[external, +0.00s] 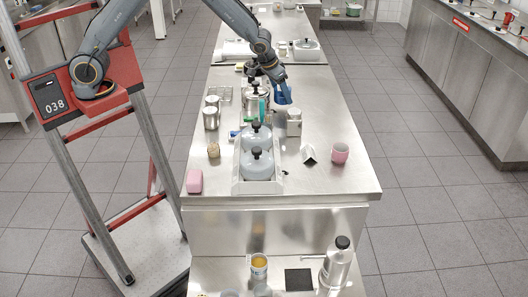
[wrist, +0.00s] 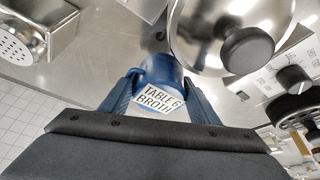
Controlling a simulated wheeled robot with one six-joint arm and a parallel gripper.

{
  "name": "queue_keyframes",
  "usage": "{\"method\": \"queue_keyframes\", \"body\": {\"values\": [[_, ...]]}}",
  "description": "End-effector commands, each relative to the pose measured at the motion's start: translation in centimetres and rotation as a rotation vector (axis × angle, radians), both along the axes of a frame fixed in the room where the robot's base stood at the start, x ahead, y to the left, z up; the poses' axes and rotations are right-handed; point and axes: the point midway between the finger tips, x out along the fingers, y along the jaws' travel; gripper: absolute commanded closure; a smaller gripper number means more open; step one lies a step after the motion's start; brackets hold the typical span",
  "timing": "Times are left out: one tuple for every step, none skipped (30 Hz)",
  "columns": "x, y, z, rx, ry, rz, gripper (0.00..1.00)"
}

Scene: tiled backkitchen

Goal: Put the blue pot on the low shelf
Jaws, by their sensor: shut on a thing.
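In the wrist view my gripper (wrist: 157,103) has its two blue fingers closed on either side of a small blue pot (wrist: 157,66). The pot carries a white label reading "TABLE 6 BROTH"; its lower part is hidden by the label and my gripper. In the external view my gripper (external: 281,92) is over the far half of the steel counter, among steel pots; the blue pot cannot be told apart from the blue fingers there. A lower steel surface (external: 222,272), perhaps the low shelf, lies at the counter's near end.
A large lidded steel pot (wrist: 205,50) stands close beside the blue pot. Grey lidded pots (external: 257,166) stand in a holder nearer, with a pink cup (external: 340,153) and pink block (external: 195,181). The lower surface holds a bottle (external: 336,265), a can (external: 259,266) and a black square (external: 298,280).

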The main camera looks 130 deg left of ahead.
Motion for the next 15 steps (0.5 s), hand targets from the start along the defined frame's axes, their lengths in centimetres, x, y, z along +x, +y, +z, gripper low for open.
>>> {"method": "queue_keyframes", "body": {"values": [[-0.1,-0.1,-0.7,-0.003,0.003,-0.002,0.8],[-0.1,-0.1,-1.1,-0.002,0.003,-0.002,0.8],[-0.1,-0.1,-1.7,-0.003,0.003,-0.001,0.8],[-0.1,-0.1,-2.1,-0.003,0.004,-0.002,0.8],[-0.1,0.0,-2.4,-0.002,0.003,-0.001,0.8],[0.0,0.0,-2.7,-0.001,0.001,-0.001,0.8],[0.0,0.0,-2.8,-0.001,0.001,-0.001,0.8],[0.0,0.0,-2.9,0.0,0.0,-0.001,0.8],[0.0,0.0,-2.9,0.0,-0.001,-0.001,0.8],[0.0,0.0,-2.9,0.0,0.0,-0.001,0.8],[0.0,0.0,-2.9,0.0,0.0,-0.001,0.8],[0.0,0.0,-2.9,0.0,0.0,-0.001,0.8],[0.0,0.0,-2.9,0.0,0.0,-0.001,0.8],[0.0,0.0,-2.9,0.0,0.0,-0.001,0.8],[0.0,0.0,-3.0,0.0,0.0,-0.001,0.8]]}}
